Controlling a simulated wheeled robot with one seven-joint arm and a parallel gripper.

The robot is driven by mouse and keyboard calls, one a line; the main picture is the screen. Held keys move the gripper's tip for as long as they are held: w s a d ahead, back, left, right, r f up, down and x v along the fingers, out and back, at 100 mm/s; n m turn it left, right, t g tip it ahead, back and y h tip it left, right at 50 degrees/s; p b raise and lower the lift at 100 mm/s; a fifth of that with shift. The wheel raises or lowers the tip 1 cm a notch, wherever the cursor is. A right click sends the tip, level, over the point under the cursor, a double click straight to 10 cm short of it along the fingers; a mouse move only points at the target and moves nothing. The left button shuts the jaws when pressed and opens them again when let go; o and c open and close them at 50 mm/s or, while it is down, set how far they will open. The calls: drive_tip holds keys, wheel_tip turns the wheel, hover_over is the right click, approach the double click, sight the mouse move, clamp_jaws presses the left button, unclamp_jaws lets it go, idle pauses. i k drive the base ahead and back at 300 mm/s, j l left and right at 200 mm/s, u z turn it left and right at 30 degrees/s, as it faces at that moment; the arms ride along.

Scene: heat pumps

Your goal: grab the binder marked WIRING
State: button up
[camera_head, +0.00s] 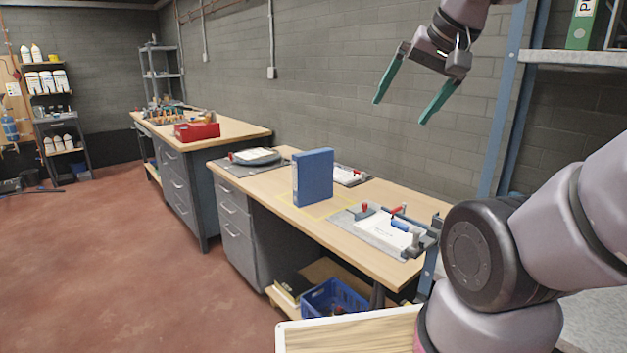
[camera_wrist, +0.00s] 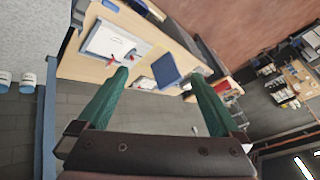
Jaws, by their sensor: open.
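A blue binder (camera_head: 316,178) stands upright on the wooden workbench (camera_head: 378,192). Its spine faces left in the head view, and I cannot read any marking on it. A green binder (camera_head: 581,25) stands on the shelf at the top right, with a white label cut off by the frame edge; only its first letter, like a P, shows. My gripper (camera_head: 400,112) is open and empty, with green fingers, above and to the right of the blue binder and well apart from it. In the wrist view the blue binder (camera_wrist: 167,70) appears between the fingertips, farther off.
A clipboard-like fixture with papers (camera_head: 385,232) lies on the bench's right part, and more papers (camera_head: 347,175) lie behind the blue binder. A red box (camera_head: 197,131) sits on the farther bench. The blue shelf post (camera_head: 508,95) stands right of my gripper. A blue crate (camera_head: 335,298) is below.

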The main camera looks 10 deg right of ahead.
sight(312, 170)
drive_tip(key=i+j, duration=0.2)
drive_tip(key=j, duration=0.2)
drive_tip(key=i+j, duration=0.25)
drive_tip(key=j, duration=0.15)
drive_tip(key=i+j, duration=0.2)
drive_tip(key=j, duration=0.15)
drive_tip(key=i+j, duration=0.15)
drive_tip(key=i, duration=0.3)
drive_tip(key=i+l, duration=0.1)
drive_tip(key=l, duration=0.2)
